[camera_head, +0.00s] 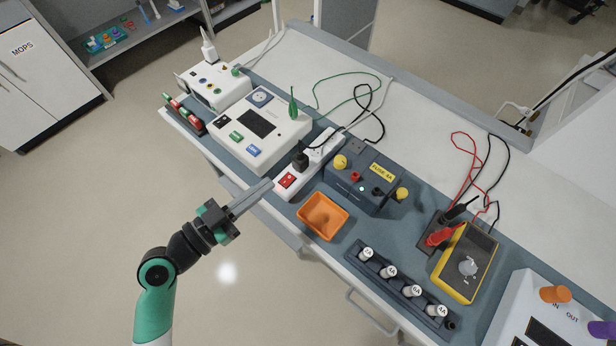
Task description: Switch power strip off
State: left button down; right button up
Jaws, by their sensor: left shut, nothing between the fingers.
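The white power strip (315,152) lies on the bench's blue-grey mat, slanting from lower left to upper right. Its red rocker switch (287,180) is at the near end. A black plug (300,161) sits in the strip beside the switch. My left gripper (270,184) comes in from the left with its fingers shut and empty. Its tips appear just left of the switch in the picture; I cannot tell whether they touch the strip. My right gripper is not in view.
An orange tray (323,216) stands right of the strip. The fuse box (362,187) and a white device (259,127) flank the strip. A fuse rack (402,284) and a yellow multimeter (466,262) stand further right. Cables lie behind.

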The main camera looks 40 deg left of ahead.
pick_arm(q)
jog(key=s+f, duration=0.1)
jog(key=s+a+f+n+y, duration=0.1)
jog(key=f, duration=0.1)
jog(key=s+a+f+n+g+y, duration=0.1)
jog(key=shift+s+f, duration=0.15)
jog(key=shift+s, duration=0.05)
jog(key=p, duration=0.3)
send_near(297, 169)
jog(key=w+r, duration=0.1)
jog(key=w, duration=0.1)
jog(key=w+r, duration=0.2)
jog(key=shift+w+r, duration=0.25)
notch_tip(297, 169, down, 4)
jog(key=shift+a+f+b, duration=0.1)
jog(key=shift+f+b, duration=0.05)
jog(key=shift+b, duration=0.9)
